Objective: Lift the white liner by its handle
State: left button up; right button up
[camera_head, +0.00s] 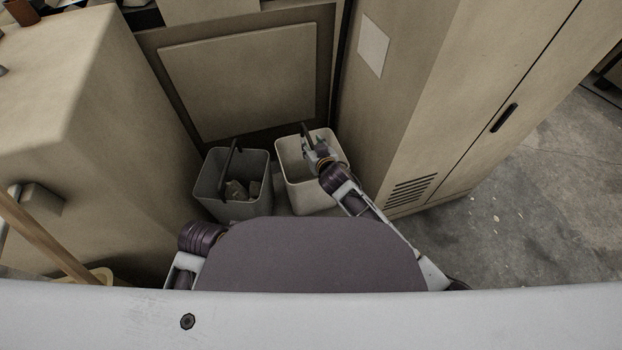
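The white liner (307,199) is an off-white bin standing on the floor between the machine panel and the tall cabinet. Its dark handle (305,131) stands up at the rim and is partly covered by my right gripper. My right gripper (309,146) is over the liner's opening, right at the handle. It is too small and too covered to tell whether its fingers are open or shut on the handle. Of my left arm only a dark joint and a pale link show at lower left; its gripper is hidden.
A grey bin (208,190) with a raised dark handle and pale scraps (236,190) stands just left of the liner. A beige cabinet (440,110) closes in the right side, a beige machine body (100,130) the left. Open concrete floor (530,200) lies at right.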

pick_arm(q)
jog(key=shift+f, duration=0.1)
pick_arm(e)
jog(key=shift+c, duration=0.4)
pick_arm(q)
jog(key=shift+w, duration=0.15)
pick_arm(e)
grip_shut()
jog(key=shift+r, duration=0.15)
